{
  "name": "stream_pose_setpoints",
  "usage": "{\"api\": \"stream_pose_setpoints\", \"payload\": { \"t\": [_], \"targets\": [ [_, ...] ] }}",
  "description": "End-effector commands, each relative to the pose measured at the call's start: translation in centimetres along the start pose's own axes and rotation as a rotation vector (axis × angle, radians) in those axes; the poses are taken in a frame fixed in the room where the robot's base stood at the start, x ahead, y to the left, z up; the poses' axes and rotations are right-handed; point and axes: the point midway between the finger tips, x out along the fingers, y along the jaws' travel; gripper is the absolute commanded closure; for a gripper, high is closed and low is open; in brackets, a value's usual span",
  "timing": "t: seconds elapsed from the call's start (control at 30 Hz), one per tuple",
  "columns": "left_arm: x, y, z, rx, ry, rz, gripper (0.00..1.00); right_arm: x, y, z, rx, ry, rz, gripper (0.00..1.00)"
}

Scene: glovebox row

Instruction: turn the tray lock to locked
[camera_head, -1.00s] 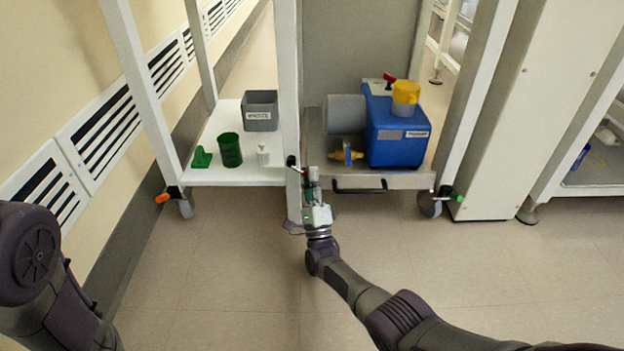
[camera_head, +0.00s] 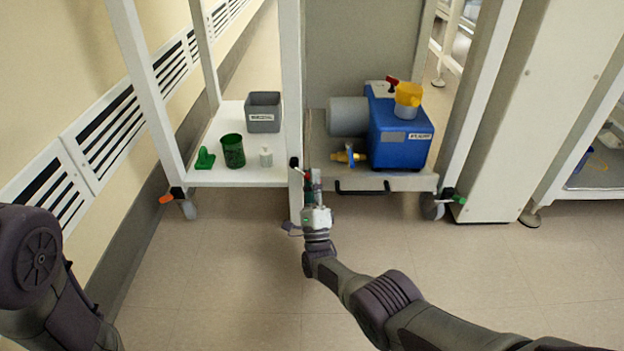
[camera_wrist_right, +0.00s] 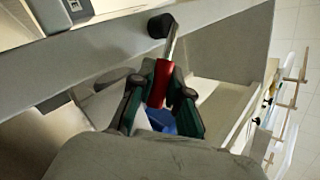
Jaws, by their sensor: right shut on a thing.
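The tray lock is a small lever with a black pivot knob (camera_head: 294,162) on the white frame post, at the left end of the tray (camera_head: 400,182) front. In the right wrist view its black knob (camera_wrist_right: 161,25), bare metal shank and red grip (camera_wrist_right: 160,82) show clearly. My right gripper (camera_head: 311,180) is at the post, and its fingers (camera_wrist_right: 158,88) are shut around the red grip, hiding its lower end. I cannot read any lock markings. My left arm is at the left edge of the head view; its gripper is out of view.
A blue pump (camera_head: 400,135) with a yellow cap stands on the tray, which has a black handle (camera_head: 362,190). The left shelf (camera_head: 240,177) holds a grey bin (camera_head: 263,112), a green cup (camera_head: 232,151) and a small white bottle (camera_head: 265,157). The floor in front is clear.

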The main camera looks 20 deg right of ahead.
Motion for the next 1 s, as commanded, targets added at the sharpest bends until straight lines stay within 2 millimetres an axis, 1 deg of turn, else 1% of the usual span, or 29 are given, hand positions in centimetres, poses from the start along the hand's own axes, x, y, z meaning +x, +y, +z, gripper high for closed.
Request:
{"api": "stream_pose_setpoints", "payload": {
  "t": [0.03, 0.07, 0.2, 0.5, 0.63, 0.77, 1.0],
  "targets": [
    [0.0, 0.0, 0.0, 0.0, 0.0, 0.0, 1.0, -0.2, -0.1, 0.0, 0.0, 0.001, -0.004, 1.0],
    [0.0, 0.0, 0.0, 0.0, 0.0, 0.0, 1.0, -0.2, -0.1, 0.0, 0.0, 0.001, -0.004, 0.81],
    [0.0, 0.0, 0.0, 0.0, 0.0, 0.0, 1.0, -0.2, -0.1, 0.0, 0.0, 0.0, -0.003, 0.57],
    [-0.1, 0.0, 0.2, -0.001, -0.004, -0.002, 1.0, -0.1, 0.0, -0.1, -0.001, 0.001, 0.0, 0.57],
    [-0.1, -0.1, 0.4, -0.002, -0.009, -0.005, 1.0, -0.5, 0.0, -0.1, 0.0, 0.001, 0.002, 0.57],
    [-0.1, 0.0, 0.3, -0.001, -0.007, -0.003, 1.0, -2.0, 0.1, -0.1, 0.0, 0.002, 0.003, 0.57],
    [-0.1, 0.0, 0.2, -0.001, -0.004, -0.002, 1.0, -5.7, 0.0, -0.1, 0.0, 0.001, 0.001, 0.57]
  ]
}}
